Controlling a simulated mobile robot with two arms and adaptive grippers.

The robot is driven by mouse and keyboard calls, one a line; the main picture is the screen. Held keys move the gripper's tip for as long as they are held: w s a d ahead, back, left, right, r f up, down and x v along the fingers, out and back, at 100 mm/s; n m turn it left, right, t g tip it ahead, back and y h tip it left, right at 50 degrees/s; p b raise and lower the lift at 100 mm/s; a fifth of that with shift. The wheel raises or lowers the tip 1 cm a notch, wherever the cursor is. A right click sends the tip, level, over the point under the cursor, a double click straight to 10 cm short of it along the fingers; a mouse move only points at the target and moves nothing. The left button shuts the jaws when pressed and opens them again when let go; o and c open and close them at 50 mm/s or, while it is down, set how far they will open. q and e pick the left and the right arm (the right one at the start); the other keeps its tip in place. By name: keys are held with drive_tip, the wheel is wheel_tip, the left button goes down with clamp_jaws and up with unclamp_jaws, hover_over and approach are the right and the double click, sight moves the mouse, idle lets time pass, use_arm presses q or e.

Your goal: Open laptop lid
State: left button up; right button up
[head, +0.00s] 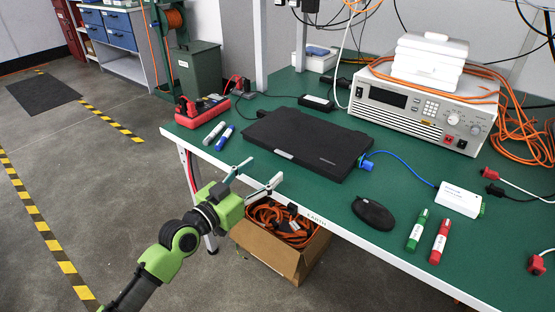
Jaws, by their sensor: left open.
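A black laptop (308,142) lies on the green table top with its lid shut. A blue plug with a blue cable sits at its right side. My left gripper (259,175) is open and empty at the table's front edge, just in front of the laptop's front left part. Its two fingers are spread apart and do not appear to touch the laptop. My right gripper does not show.
A bench power supply (424,110) stands behind the laptop at right. A black mouse (373,213), green marker (418,230) and red marker (440,242) lie at front right. A red meter (202,111) and two markers lie at left. A cardboard box (281,254) of orange cables sits below.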

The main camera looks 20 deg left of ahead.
sight(282, 155)
use_arm(q)
drive_tip(key=x, duration=0.5)
drive_tip(key=shift+w+d, duration=0.1)
drive_tip(key=shift+w, duration=0.25)
drive_tip(key=shift+b+x, duration=0.3)
drive_tip(key=shift+x, duration=0.55)
drive_tip(key=shift+f, duration=0.1)
drive_tip(key=c, duration=1.6)
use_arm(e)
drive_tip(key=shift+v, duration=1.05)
